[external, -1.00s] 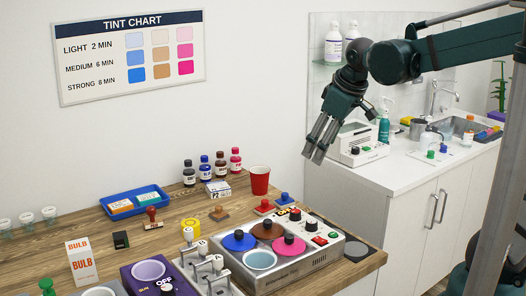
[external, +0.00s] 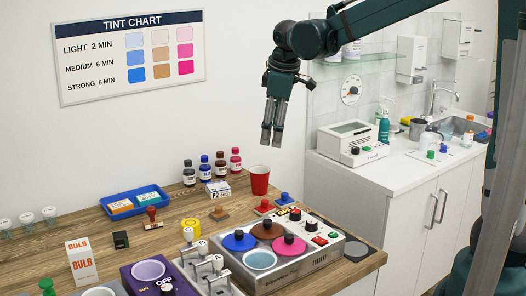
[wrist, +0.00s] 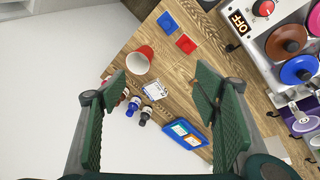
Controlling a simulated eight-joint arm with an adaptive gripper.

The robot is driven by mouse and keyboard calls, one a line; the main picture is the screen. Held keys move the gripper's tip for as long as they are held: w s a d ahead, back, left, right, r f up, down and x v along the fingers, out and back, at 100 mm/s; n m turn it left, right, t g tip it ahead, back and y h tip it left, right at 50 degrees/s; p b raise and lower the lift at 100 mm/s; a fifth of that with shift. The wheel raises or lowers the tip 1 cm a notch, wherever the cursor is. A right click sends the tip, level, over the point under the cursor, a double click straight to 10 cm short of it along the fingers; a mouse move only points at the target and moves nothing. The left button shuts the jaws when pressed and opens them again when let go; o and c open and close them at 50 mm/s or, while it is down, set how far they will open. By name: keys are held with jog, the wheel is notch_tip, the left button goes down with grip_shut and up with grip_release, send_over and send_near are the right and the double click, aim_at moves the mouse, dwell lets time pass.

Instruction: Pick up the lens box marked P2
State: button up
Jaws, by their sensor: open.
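The lens box marked P2 (external: 217,190) is a small white box lying on the wooden counter. It is in front of the row of small bottles and left of the red cup. In the wrist view the white box (wrist: 155,91) shows between my fingers, its marking too small to read. My gripper (external: 272,138) is open and empty, pointing down, high above the counter and to the right of the box. In the wrist view my gripper's green finger pads (wrist: 160,76) are spread wide, with nothing between them but the view of the counter below.
The red cup (external: 260,180) and the bottles (external: 205,170) stand close to the box. The machine with coloured lids (external: 300,262) stands at the front right.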

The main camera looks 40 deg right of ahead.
jog(key=w+a+f+n+g+p, duration=0.1)
jog(key=w+a+f+n+p, duration=0.15)
jog(key=w, duration=0.35)
jog(key=w+a+f+n+g+p, duration=0.1)
jog(key=w+a+f, duration=0.15)
jog(key=w, duration=0.35)
jog(key=n+g+h+p, duration=0.1)
jog(key=n+p, duration=0.2)
send_near(217, 185)
jog(key=shift+s+d+f, duration=0.1)
jog(key=shift+s+f, duration=0.1)
jog(key=shift+f, duration=0.05)
jog(key=shift+w+f, duration=0.2)
jog(key=shift+f, duration=0.25)
jog(key=shift+f, duration=1.3)
jog(key=shift+s+d+f, duration=0.1)
jog(key=shift+d+f, duration=0.15)
jog(key=shift+f, duration=1.05)
jog(key=shift+s+d+f, duration=0.1)
jog(key=shift+d+f, duration=0.1)
jog(key=shift+f, duration=1.05)
